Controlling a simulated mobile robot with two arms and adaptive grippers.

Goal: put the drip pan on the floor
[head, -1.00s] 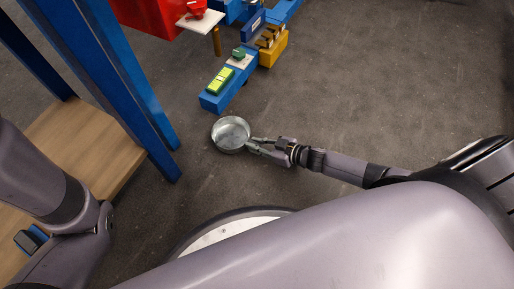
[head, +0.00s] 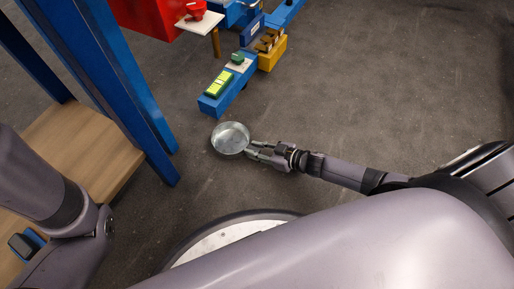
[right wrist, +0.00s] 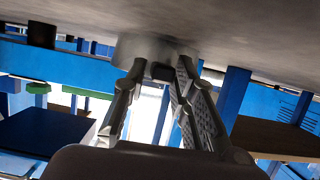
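The drip pan (head: 231,138) is a round, shallow grey metal dish. It appears to rest upright on the dark floor, below the blue beam. In the right wrist view, which is upside down, the pan (right wrist: 143,48) shows against the floor just beyond the fingertips. My right gripper (head: 250,149) is at the pan's right side with its fingers spread. The right wrist view also shows a gap between its fingers (right wrist: 158,65). Whether a fingertip still touches the rim is hard to tell.
A blue beam (head: 222,92) with green-yellow blocks lies above the pan. Blue posts (head: 150,130) and a wooden shelf (head: 75,150) stand to the left. A red box (head: 160,12) is at the top. Floor at the upper right is clear.

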